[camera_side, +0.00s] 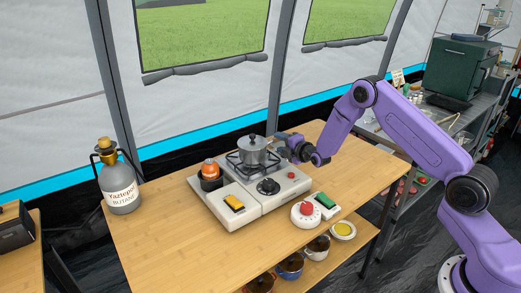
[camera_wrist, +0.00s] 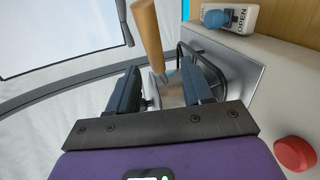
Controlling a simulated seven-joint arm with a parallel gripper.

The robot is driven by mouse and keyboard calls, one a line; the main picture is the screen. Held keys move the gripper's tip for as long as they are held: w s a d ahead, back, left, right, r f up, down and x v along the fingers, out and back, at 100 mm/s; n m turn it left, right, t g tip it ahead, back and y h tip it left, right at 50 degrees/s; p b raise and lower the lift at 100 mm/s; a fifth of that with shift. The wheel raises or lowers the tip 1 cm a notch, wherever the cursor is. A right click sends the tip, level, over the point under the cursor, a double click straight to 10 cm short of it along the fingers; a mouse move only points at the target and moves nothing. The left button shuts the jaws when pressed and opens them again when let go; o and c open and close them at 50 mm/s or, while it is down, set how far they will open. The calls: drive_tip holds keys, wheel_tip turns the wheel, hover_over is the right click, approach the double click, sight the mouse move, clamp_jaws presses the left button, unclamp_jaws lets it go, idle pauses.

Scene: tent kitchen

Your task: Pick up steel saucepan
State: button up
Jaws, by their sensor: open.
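The steel saucepan (camera_side: 252,152) stands upright with its lid on over the burner of the camping stove. My gripper (camera_side: 283,139) is just right of the saucepan in the side view, near the height of its rim. In the wrist view my gripper (camera_wrist: 160,88) is open. A wooden handle (camera_wrist: 147,38) with a metal end reaches down toward the gap between its fingers. I cannot tell whether it touches them. The saucepan's body is mostly hidden in the wrist view.
The white stove (camera_side: 240,205) carries an orange-topped canister (camera_side: 210,169) at its left. A butane bottle (camera_side: 120,185) stands at the table's left. The table's left front is clear.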

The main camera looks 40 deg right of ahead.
sight(276, 140)
drive_tip(key=shift+x, duration=2.1)
drive_tip(key=shift+a+r, duration=0.1)
drive_tip(key=shift+a, duration=0.05)
clamp_jaws()
drive_tip(key=shift+r, duration=0.1)
